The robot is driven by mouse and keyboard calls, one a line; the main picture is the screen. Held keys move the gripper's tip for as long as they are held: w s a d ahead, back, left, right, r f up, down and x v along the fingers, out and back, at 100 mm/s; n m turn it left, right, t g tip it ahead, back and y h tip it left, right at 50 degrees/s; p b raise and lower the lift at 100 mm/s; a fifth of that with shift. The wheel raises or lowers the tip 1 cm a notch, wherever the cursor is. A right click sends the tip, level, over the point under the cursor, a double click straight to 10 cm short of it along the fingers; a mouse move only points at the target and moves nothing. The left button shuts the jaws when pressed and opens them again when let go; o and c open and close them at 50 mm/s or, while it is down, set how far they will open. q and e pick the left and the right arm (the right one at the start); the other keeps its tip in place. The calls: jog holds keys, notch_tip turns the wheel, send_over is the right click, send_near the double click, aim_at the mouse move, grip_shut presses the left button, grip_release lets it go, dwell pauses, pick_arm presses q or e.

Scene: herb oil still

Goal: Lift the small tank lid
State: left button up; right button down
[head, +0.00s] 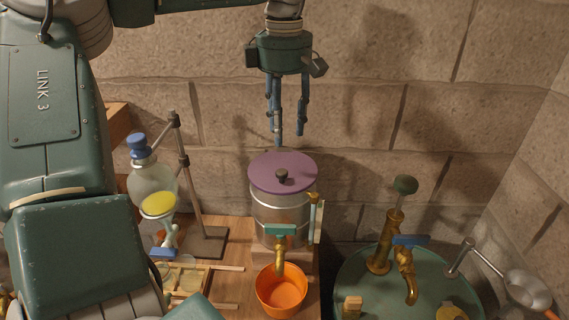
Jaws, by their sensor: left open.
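The small tank (280,209) is a shiny metal cylinder on a wooden stand, with a brass tap with a green handle (279,231) at its front. Its lid (262,183) is a flat purple disc with a small dark round knob (281,176) in the middle. The lid sits on top of the tank. My left gripper (287,137) hangs above and a little behind the lid with its fingers pointing down. It is open and empty, apart from the knob. My right gripper does not show.
An orange bucket (281,290) stands below the tap. Left of the tank are a glass flask with yellow liquid (158,204) and a metal stand (196,190). On the right is a green drum (356,292) with a brass pump and tap. A stone wall stands close behind.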

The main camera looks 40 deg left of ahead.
pick_arm(q)
jog(key=p, duration=0.1)
send_over(283, 171)
jog(key=f, duration=0.4)
jog(key=shift+s+d+f, duration=0.15)
jog(key=shift+s+f, duration=0.05)
jog(key=shift+s, duration=0.05)
notch_tip(283, 171, down, 3)
jog(key=shift+w+f+p, duration=0.1)
jog(key=shift+w+p, duration=0.05)
jog(key=shift+p, duration=0.5)
jog(key=shift+f+p, duration=0.3)
jog(key=shift+f, duration=1.05)
jog(key=shift+c, duration=0.7)
jog(key=c, duration=0.8)
grip_shut()
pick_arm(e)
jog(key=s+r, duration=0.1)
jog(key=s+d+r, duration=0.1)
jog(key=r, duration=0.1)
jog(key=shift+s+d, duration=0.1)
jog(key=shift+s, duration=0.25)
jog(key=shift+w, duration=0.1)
